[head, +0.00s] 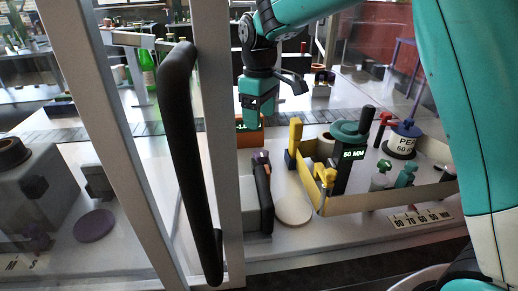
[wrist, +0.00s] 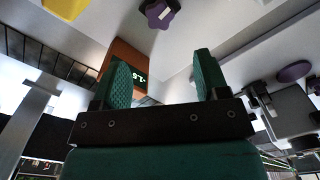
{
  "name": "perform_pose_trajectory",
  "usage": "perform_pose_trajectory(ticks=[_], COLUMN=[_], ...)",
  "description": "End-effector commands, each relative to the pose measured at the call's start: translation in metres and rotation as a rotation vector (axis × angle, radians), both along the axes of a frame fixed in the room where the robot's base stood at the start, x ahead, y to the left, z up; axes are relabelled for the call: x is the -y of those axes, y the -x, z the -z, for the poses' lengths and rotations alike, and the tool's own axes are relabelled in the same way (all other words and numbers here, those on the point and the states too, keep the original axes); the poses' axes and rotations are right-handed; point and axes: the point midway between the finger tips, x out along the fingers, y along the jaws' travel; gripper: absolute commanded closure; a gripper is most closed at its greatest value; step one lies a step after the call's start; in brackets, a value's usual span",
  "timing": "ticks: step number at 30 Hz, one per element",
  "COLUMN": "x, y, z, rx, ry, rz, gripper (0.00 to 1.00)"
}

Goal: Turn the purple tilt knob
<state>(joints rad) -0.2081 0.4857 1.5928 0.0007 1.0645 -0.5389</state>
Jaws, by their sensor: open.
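A small purple knob (head: 261,157) sits on the upper end of a black upright part of a grey-and-black device, in the middle of the head view. A purple star-shaped knob (wrist: 160,13) shows at the top edge of the wrist view, ahead of the fingertips, and looks like the same one. My gripper (head: 252,122) points down, above and behind the knob in the head view. In the wrist view my gripper (wrist: 161,62) has its two green fingers wide apart with nothing between them. The knob is apart from the fingers.
An orange box with a display (head: 250,134) stands right below my gripper. A yellow-walled tray (head: 390,198) with several tools is to the right. A black door handle (head: 178,150) and grey frame posts stand in front. A flat purple disc (head: 94,226) lies at left.

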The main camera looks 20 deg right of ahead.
Motion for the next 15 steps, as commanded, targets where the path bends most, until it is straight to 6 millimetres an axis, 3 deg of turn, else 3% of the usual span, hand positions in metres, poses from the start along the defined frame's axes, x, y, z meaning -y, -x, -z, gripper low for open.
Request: perform_pose_trajectory(ticks=[9,15], x=[0.0,0.0], y=[0.001,0.001], z=[0.069,0.096], rx=[-0.004,-0.001], ry=[0.001,0.0], rz=[0.0,0.001], gripper=[0.32,0.32])
